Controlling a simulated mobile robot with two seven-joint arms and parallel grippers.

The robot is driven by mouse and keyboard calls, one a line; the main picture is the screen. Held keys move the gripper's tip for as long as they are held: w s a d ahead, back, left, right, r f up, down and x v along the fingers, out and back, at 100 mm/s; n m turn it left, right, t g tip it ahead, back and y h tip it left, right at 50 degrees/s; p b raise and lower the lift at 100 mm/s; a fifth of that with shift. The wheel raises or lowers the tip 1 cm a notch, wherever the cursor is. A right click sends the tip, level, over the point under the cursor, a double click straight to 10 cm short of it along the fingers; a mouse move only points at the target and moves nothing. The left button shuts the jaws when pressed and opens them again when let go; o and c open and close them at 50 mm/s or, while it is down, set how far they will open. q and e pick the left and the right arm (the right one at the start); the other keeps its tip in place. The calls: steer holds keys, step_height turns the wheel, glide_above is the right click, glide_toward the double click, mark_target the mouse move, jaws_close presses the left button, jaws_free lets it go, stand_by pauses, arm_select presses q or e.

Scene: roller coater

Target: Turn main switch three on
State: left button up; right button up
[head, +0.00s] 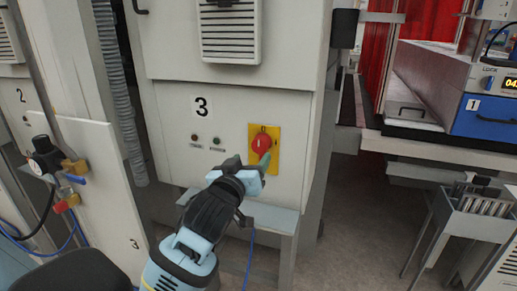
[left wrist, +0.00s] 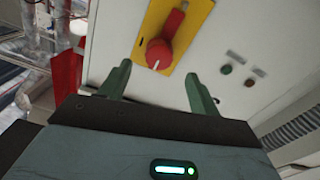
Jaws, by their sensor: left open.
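Main switch three is a red rotary knob (head: 262,144) on a yellow plate (head: 275,160), on the grey cabinet front marked 3 (head: 202,106). A small mark is visible above the knob in the head view. My left gripper (head: 257,163) is just in front of the plate, its fingers partly covering the lower part of the switch. In the left wrist view, the open fingers (left wrist: 160,82) stand on either side below the red knob (left wrist: 160,52), with nothing between them. Contact with the knob cannot be told. My right gripper is not in view.
Two small indicator lamps (head: 205,139) sit left of the switch. A grey ledge (head: 275,217) juts out below the panel. A valve with gauge (head: 48,158) is on the left. A blue-fronted device (head: 485,118) stands on the right. Floor is open at right centre.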

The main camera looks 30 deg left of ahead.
mark_target(259, 148)
arm_select(q)
steer(key=shift+x, duration=3.55)
steer(key=c, duration=1)
